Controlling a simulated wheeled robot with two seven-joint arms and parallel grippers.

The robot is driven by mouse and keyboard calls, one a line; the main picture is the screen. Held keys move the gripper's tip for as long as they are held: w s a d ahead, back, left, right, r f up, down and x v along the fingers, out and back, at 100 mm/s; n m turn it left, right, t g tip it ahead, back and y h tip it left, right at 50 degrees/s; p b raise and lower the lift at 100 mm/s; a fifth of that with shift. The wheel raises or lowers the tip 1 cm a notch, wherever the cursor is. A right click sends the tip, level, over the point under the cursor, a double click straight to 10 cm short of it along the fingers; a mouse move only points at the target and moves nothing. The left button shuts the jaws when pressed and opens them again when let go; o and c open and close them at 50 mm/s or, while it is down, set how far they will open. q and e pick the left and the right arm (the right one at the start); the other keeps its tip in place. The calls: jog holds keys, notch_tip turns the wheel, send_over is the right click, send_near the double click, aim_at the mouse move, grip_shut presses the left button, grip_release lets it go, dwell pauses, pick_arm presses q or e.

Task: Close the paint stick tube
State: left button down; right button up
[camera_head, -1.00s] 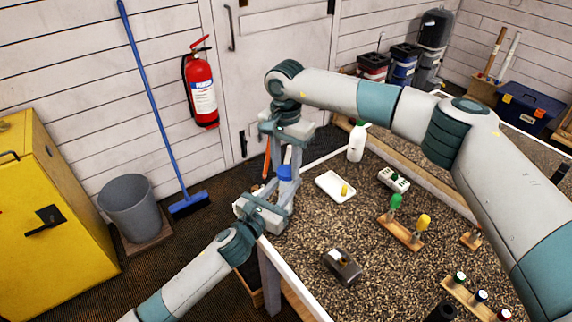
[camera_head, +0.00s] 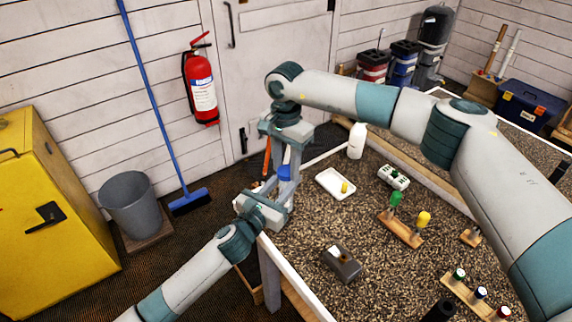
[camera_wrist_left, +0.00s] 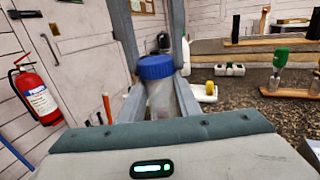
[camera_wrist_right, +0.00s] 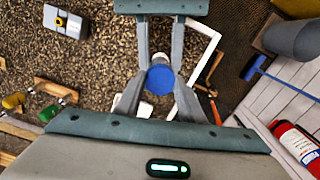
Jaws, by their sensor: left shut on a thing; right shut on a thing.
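The paint stick tube (camera_wrist_left: 160,100) is a clear-looking tube with a blue cap (camera_wrist_left: 155,68) on top. The cap also shows in the right wrist view (camera_wrist_right: 160,80) and in the head view (camera_head: 284,172). My left gripper (camera_head: 284,190) is shut on the tube body from the side, off the table's left edge. My right gripper (camera_wrist_right: 160,72) comes down from above and is shut on the blue cap. The cap covers the tube's top. Whether it is screwed tight I cannot tell, and the fingers hide parts of the tube.
The speckled table holds a white tray (camera_head: 326,176) with a yellow piece, a white bottle (camera_head: 357,142), a wooden stand (camera_head: 400,233) with green and yellow items, and a dark box (camera_head: 341,264). A grey bin (camera_head: 130,205) and blue broom (camera_head: 188,203) stand left.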

jog(key=m, duration=1.2)
jog(key=shift+w+m, duration=0.1)
jog(key=shift+m, duration=0.3)
jog(key=m, duration=2.5)
jog(key=shift+d+m, duration=0.1)
jog(key=shift+m, duration=0.3)
jog(key=m, duration=0.5)
jog(key=shift+f+m, duration=0.1)
jog(key=shift+m, duration=0.2)
jog(key=m, duration=0.6)
jog(key=shift+m, duration=0.3)
